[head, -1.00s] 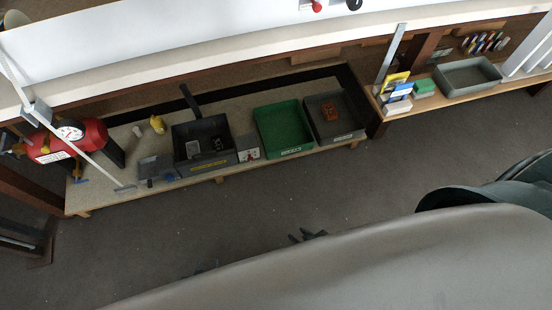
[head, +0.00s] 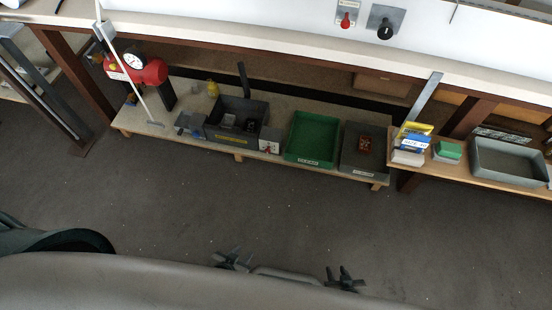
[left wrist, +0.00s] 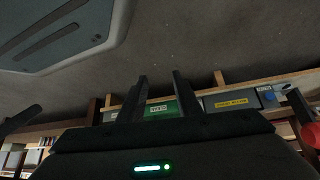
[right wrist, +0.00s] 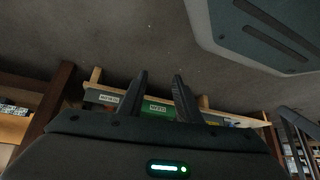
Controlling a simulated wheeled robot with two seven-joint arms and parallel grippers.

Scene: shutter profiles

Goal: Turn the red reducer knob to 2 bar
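A red tank (head: 150,72) with a round white gauge (head: 134,60) stands at the left end of the low shelf in the head view. Small fittings sit at its left end; I cannot make out a reducer knob or any bar marks there. A red knob (head: 346,20) on a small plate shows on the white surface at the top. Both grippers are far from these, low in the head view. My left gripper (head: 233,260) is open and empty; its parted fingers show in the left wrist view (left wrist: 160,100). My right gripper (head: 345,280) is also open and empty.
A black knob (head: 385,31) on a grey plate is right of the red one. The low shelf holds a dark bin (head: 215,131), a green bin (head: 291,150) and a grey bin (head: 347,160). A grey tray (head: 480,160) is at right. The floor (head: 150,200) between is clear.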

